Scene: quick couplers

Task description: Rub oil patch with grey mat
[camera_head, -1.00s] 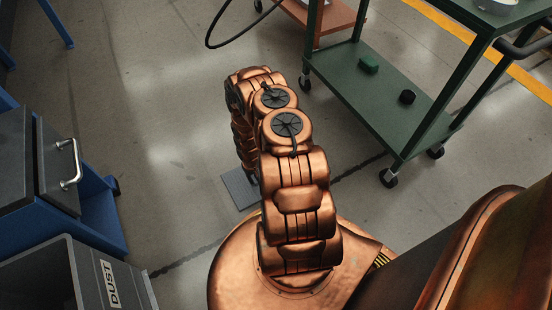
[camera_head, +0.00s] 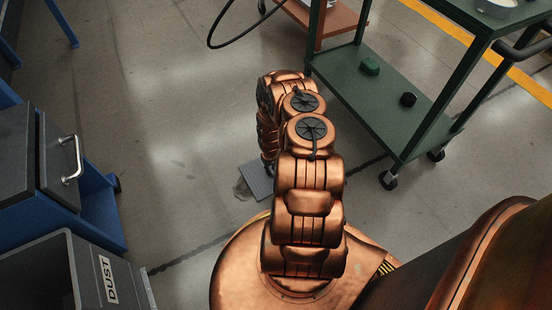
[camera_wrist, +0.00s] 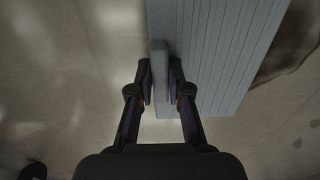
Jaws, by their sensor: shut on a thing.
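The grey mat (camera_head: 257,182) lies on the floor beside my arm's base in the head view, partly hidden by my arm. In the wrist view the ribbed mat (camera_wrist: 222,50) fills the upper middle, with a raised grip (camera_wrist: 159,60) along its left part. My gripper (camera_wrist: 161,88) is shut on this grip, one finger on each side. A dull, darker oil patch (camera_head: 241,188) shows on the floor at the mat's left edge. In the wrist view the dark patch (camera_wrist: 291,45) shows along the mat's right edge; the mat may cover part of it.
A green cart (camera_head: 385,105) on wheels stands to the right, with small items on its lower shelf. A blue bench with a drawer (camera_head: 62,160) and a grey DUST bin (camera_head: 85,275) stand at left. The floor (camera_head: 180,130) between them is clear.

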